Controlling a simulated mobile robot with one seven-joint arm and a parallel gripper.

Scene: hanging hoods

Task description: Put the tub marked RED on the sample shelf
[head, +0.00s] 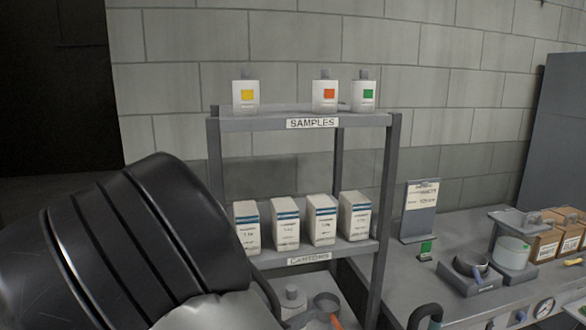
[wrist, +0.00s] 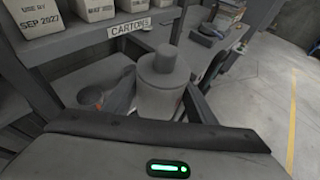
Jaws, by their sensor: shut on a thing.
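My gripper (wrist: 165,98) is shut on a pale tub (wrist: 163,74) with a narrower cap, upright between the fingers in the wrist view. In the head view the same tub (head: 293,298) shows low, below the cartons shelf, partly behind my arm; its label is not visible. The sample shelf (head: 262,124), marked SAMPLES, is the rack's top board. On it stand three white tubs: one with a yellow label (head: 246,96), one with an orange-red label (head: 325,95) and one with a green label (head: 364,95). Their words are too small to read.
Several cartons (head: 286,222) fill the shelf below, marked CARTONS (head: 309,258). A pan with an orange part (head: 327,302) is low beside the held tub. A bench (head: 455,228) with a sign stand (head: 420,212) and boxes (head: 546,244) is at right. The sample shelf shows a gap between yellow and orange-red labels.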

